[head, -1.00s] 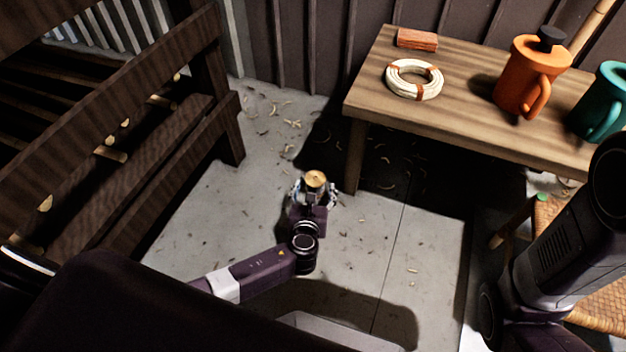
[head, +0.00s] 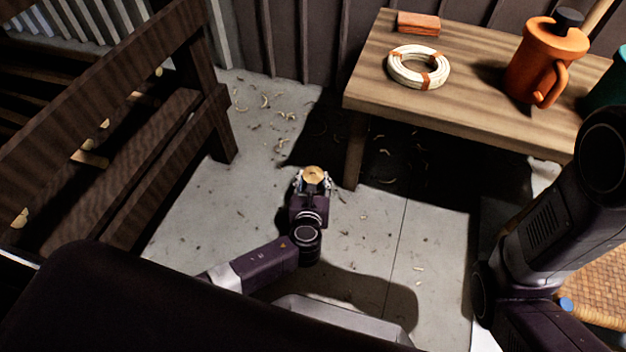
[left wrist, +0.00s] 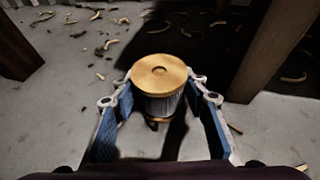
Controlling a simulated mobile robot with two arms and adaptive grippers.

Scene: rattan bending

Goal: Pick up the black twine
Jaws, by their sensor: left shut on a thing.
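My left gripper (head: 314,183) is shut on a spool with a round wooden top (head: 314,173) and holds it near the middle of the head view, over the grey floor. In the left wrist view the spool of dark twine (left wrist: 163,104) stands upright between the two blue-padded fingers of the left gripper (left wrist: 162,100). The wound twine looks dark grey to black in the shade, and the fingers partly hide its sides. My right arm shows at the right edge of the head view, but its gripper is out of view.
A wooden table (head: 465,110) at upper right holds a coil of pale rattan (head: 402,75), a reddish block (head: 418,23) and an orange jug (head: 542,62). A green jug (head: 607,92) is cut off. A dark wooden rack (head: 165,150) stands left. Open floor lies between.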

